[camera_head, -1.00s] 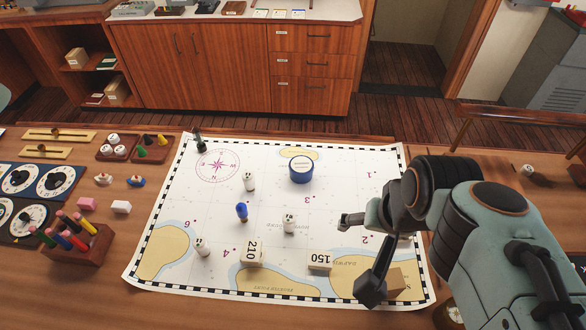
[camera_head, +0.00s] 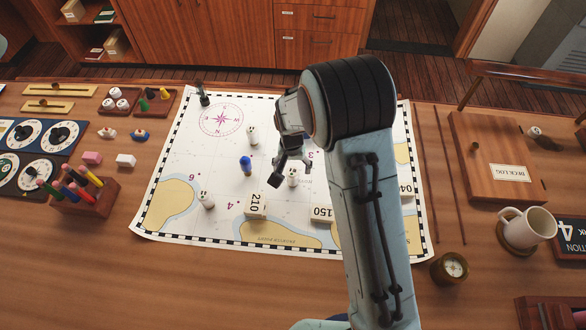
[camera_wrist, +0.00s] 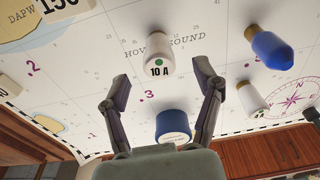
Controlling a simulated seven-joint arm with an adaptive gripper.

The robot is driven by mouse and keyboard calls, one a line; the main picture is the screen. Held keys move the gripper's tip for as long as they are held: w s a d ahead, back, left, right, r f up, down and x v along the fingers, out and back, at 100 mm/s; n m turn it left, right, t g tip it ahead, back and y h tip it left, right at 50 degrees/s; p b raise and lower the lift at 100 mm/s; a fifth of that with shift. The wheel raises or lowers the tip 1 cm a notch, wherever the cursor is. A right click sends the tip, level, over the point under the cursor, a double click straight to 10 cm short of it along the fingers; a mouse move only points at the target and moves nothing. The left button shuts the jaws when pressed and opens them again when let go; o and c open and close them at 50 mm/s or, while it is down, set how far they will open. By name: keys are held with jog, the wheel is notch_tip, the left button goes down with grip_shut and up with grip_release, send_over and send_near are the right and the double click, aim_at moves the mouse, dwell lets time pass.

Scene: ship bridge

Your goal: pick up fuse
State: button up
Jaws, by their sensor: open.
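A white cylindrical fuse with a green dot and "10 A" label (camera_wrist: 158,68) stands on the chart. It lies between and slightly beyond my fingertips in the wrist view, with a gap on both sides. In the head view what looks like the same fuse (camera_head: 292,178) is just beside my gripper (camera_head: 291,174). My gripper is open and empty, its two fingers spread in the wrist view (camera_wrist: 163,84). Other white cylinders stand at the chart's upper middle (camera_head: 253,137) and lower left (camera_head: 206,200); their labels are unreadable.
A blue-topped piece (camera_head: 246,166) stands left of the fuse. A round blue tin (camera_wrist: 173,126) is close to my fingers in the wrist view. Blocks "210" (camera_head: 256,205) and "150" (camera_head: 322,212) lie nearer on the chart (camera_head: 215,165). A mug (camera_head: 528,228) stands right.

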aim_at(293, 171)
jog(key=shift+w+f, duration=0.2)
jog(key=shift+f, duration=1.35)
grip_shut()
